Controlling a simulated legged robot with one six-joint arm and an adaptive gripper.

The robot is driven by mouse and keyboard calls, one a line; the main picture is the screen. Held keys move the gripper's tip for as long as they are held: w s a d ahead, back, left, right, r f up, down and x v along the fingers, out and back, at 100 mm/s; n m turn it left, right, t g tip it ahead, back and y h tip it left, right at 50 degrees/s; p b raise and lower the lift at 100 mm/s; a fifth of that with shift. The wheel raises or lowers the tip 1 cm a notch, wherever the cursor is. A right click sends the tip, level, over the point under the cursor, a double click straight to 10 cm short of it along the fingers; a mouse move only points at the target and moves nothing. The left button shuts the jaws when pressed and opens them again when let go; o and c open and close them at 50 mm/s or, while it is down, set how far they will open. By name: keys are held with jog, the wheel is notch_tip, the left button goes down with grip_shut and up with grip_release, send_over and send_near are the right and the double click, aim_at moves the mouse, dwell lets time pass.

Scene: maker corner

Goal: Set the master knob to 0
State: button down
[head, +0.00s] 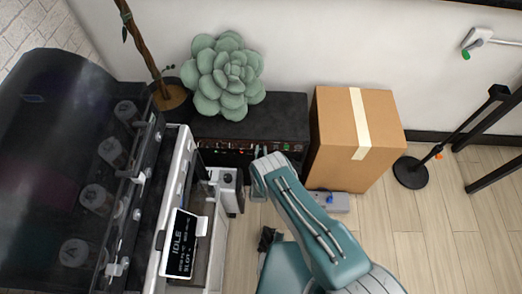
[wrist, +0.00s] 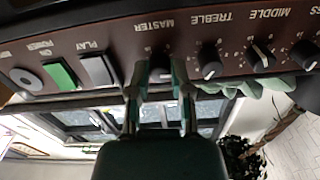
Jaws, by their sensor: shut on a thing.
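The amplifier's dark red control panel (wrist: 225,50) shows upside down in the wrist view, with the label MASTER. The master knob (wrist: 161,74) is under that label, between the two fingers of my gripper (wrist: 160,78). The fingers are closed on its sides. The fingers cover part of its dial, and I cannot read its setting. In the head view the black amplifier (head: 283,108) stands against the wall, and my teal arm reaches to its front; the fingertips are hidden there.
Treble (wrist: 211,62) and middle (wrist: 262,54) knobs sit beside the master knob; a play switch (wrist: 97,70) and green power switch (wrist: 60,74) are on its other side. A cardboard box (head: 355,140) stands right of the amplifier, a printer (head: 178,200) left. A succulent (head: 222,75) sits on top.

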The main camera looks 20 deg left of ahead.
jog(key=n, duration=1.3)
jog(key=shift+s+f, duration=0.2)
jog(key=shift+f, duration=0.05)
dwell(0.4)
jog(key=c, duration=0.5)
grip_release()
jog(key=shift+a, duration=0.1)
jog(key=shift+c, duration=0.2)
jog(key=shift+a, duration=0.1)
jog(key=shift+w, duration=0.1)
jog(key=shift+r, duration=0.1)
